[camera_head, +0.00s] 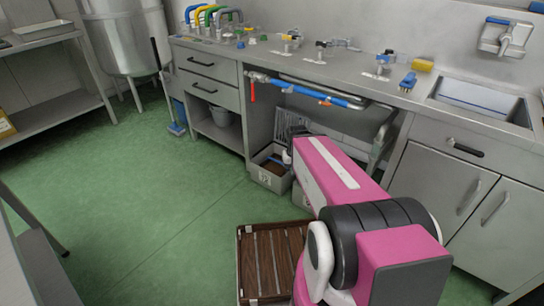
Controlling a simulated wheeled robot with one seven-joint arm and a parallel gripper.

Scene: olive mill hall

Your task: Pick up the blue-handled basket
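A row of coloured arched handles stands at the back left of the counter, against the wall. The leftmost is a blue handle (191,10), followed by yellow, green and grey ones. What lies beneath these handles is too small to make out, so I cannot tell whether the blue one belongs to a basket. My pink arm reaches from the lower right towards the open space under the counter. My gripper does not show, and I cannot tell whether it holds anything.
A steel counter (330,68) with drawers and a sink (480,97) runs along the wall. Grey bins (270,180) stand beneath it. A brown slatted tray (262,265) lies low in front. A shelf unit (55,114) stands left. Green floor (140,210) is clear at centre left.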

